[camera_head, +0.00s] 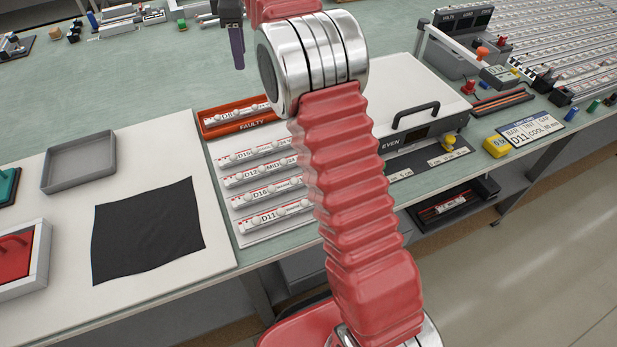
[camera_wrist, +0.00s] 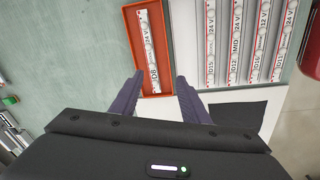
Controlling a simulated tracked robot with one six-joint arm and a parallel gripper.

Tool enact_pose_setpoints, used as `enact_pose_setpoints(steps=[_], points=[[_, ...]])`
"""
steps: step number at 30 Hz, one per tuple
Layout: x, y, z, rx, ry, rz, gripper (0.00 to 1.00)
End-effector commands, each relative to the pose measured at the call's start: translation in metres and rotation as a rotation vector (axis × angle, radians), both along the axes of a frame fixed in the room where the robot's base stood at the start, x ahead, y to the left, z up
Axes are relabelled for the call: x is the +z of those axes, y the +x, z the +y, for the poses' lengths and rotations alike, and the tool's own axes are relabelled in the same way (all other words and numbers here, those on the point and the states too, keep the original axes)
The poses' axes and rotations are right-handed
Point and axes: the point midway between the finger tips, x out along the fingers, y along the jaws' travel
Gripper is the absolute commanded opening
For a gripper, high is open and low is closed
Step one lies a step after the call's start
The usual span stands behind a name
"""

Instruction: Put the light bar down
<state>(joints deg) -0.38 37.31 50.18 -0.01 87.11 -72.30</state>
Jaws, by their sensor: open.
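A white light bar with a D8-like label (camera_head: 243,112) lies in the orange-red tray marked FAULTY (camera_head: 214,131). In the wrist view the bar (camera_wrist: 149,45) lies lengthwise inside the tray (camera_wrist: 129,30), its near end just ahead of the space between my fingertips. My gripper (camera_wrist: 158,82) is open with nothing between its dark purple fingers. In the head view one finger (camera_head: 236,45) shows above the bench behind the tray; the rest is hidden by my arm. I cannot tell the exact height of the fingertips above the bar.
Several labelled light bars (camera_head: 262,173) lie in rows on a white board in front of the tray. A black cloth (camera_head: 145,230) and an empty grey tray (camera_head: 79,162) lie to the left. A box with a black handle (camera_head: 415,113) stands right of my arm.

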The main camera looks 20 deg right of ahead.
Motion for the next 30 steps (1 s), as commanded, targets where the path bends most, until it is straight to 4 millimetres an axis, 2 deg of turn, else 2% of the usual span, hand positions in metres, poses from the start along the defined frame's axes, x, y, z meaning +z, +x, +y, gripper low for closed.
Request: enact_pose_setpoints(steps=[6, 15, 30], points=[[0.026, -0.029, -0.001, -0.108, 0.013, -0.036, 0.42], [0.052, -0.073, -0.001, -0.257, 0.035, -0.082, 0.42], [0.073, -0.158, -0.003, -0.504, 0.089, -0.158, 0.42]])
